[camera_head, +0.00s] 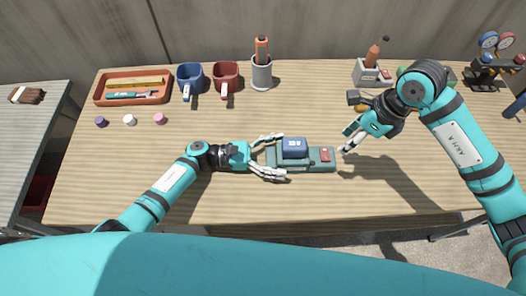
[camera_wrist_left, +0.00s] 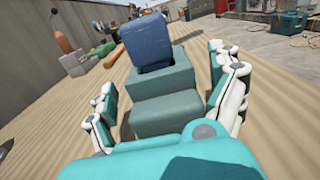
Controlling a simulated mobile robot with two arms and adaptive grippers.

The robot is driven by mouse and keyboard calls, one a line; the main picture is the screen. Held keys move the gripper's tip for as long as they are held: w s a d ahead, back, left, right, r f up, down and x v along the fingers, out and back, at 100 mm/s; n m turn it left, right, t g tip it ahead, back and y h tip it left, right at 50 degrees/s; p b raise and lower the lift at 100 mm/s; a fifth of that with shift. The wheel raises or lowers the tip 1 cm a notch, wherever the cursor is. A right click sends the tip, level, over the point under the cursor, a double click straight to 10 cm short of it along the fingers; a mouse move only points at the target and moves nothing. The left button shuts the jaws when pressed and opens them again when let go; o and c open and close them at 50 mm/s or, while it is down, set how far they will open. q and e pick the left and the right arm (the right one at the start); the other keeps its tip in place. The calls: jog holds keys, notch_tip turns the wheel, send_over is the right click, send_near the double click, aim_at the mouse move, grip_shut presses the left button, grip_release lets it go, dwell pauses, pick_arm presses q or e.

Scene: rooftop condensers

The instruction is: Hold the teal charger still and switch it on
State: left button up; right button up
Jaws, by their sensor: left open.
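The teal charger (camera_head: 322,165) lies on the table in front of me, with a dark blue battery (camera_head: 294,147) seated on top. A red switch (camera_head: 326,154) shows at its right end. My left gripper (camera_head: 276,158) is open, with its fingers on either side of the charger's left end. In the left wrist view the charger (camera_wrist_left: 166,115) lies between the open fingers, with visible gaps, and the battery (camera_wrist_left: 147,42) rises behind. My right gripper (camera_head: 346,142) is just right of the charger's switch end, pointing down-left; its fingertips look close together, but I cannot tell whether they meet.
Small caps (camera_head: 129,119) lie at left. A gauge set (camera_head: 488,72) is at back right. The front table strip is clear.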

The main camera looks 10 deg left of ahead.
pick_arm(q)
jog(key=shift+w+d, duration=0.1)
jog(key=shift+d, duration=0.5)
